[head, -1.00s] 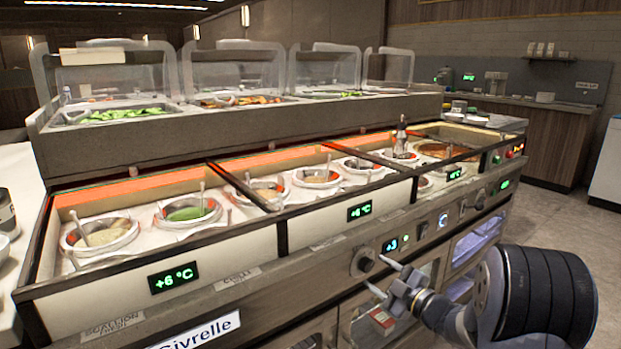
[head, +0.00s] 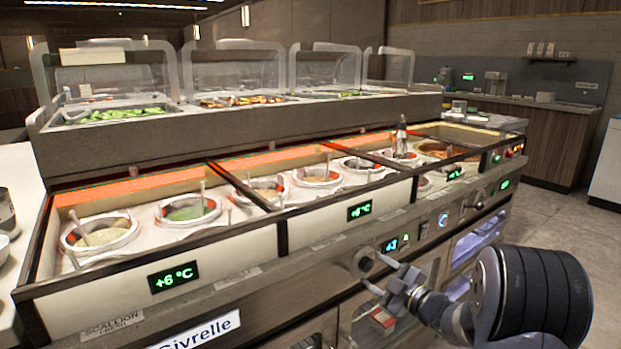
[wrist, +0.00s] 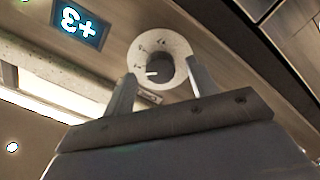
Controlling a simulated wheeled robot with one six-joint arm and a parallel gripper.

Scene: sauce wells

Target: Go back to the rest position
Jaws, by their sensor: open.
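My gripper (head: 372,272) is open and empty in front of the counter's front panel, at the lower right of the head view. Its two fingers point toward a round knob (head: 364,263) on that panel. In the wrist view the two fingers (wrist: 157,88) stand apart, with the pale ring of the knob (wrist: 178,47) showing beyond and between them. I cannot tell for sure whether the fingers touch the knob. A display reading +3 (wrist: 80,23) is beside the knob in the wrist view.
The counter holds several sauce wells, such as a green one (head: 188,211) and a pale one (head: 100,233), with spoons. A bottle (head: 401,138) stands toward the far end. Clear guards (head: 104,70) rise behind. Open floor (head: 560,235) lies to the right.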

